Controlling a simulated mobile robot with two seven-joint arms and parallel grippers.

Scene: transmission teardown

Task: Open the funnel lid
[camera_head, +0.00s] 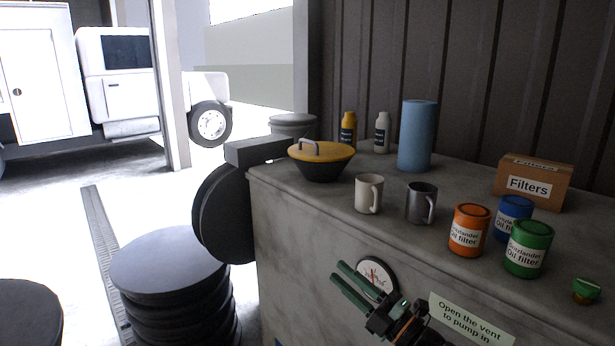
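The funnel (322,170) is a dark bowl shape near the left end of the grey counter top. Its yellow lid (335,152) sits on it, closed, with a grey arched handle (309,146) on top. My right gripper (338,272) is in front of the counter's front face, below and to the right of the funnel and apart from it. Its two green fingers are parallel with a gap between them, and nothing shows in the gap. My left gripper is not in view.
On the counter (310,200) stand a white mug (368,194), a metal mug (420,203), bottles (382,133), a blue roll (417,137), oil filter cans (468,231) and a Filters box (533,183). A round gauge (381,272) is behind my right gripper. Dark discs (168,262) are stacked at left.

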